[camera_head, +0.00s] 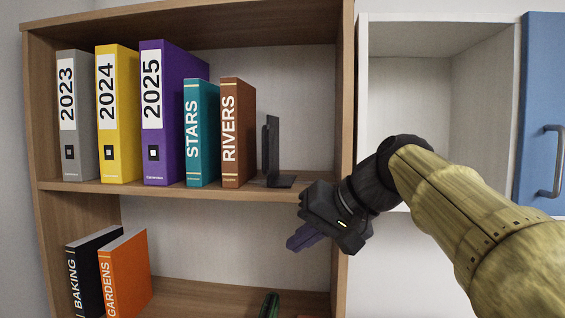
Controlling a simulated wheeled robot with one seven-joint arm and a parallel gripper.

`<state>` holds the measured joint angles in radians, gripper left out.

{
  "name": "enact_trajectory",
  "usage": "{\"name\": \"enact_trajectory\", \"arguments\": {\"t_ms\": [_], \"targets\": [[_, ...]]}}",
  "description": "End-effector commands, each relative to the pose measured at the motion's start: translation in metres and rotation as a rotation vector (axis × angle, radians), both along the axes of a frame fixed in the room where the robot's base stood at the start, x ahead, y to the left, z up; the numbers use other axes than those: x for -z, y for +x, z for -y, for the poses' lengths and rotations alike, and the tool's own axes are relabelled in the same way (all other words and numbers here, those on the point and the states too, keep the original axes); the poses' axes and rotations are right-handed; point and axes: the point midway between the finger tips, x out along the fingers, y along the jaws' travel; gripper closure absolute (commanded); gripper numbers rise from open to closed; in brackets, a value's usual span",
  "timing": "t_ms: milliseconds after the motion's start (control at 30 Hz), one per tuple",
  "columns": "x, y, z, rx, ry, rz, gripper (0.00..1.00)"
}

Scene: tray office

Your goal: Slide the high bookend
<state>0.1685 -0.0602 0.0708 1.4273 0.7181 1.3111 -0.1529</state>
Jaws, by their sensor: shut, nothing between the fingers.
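Left of RIVERS stand the teal STARS book (202,130) and binders 2025 (172,90), 2024 (117,115) and 2023 (76,150). Below are BAKING (86,270) and GARDENS (125,272). A dark green thing (269,306) shows low. The upper shelf is free right of the bookend.

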Motion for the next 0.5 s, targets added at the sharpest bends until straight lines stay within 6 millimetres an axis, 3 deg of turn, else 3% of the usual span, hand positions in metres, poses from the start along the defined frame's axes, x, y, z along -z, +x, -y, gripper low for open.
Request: {"name": "enact_trajectory", "arguments": {"t_ms": [300, 500], "targets": [[-0.084, 0.013, 0.051, 0.300, 0.647, -0.031, 1.00], [-0.128, 0.007, 0.081, 0.364, 0.928, -0.036, 1.00]]}}
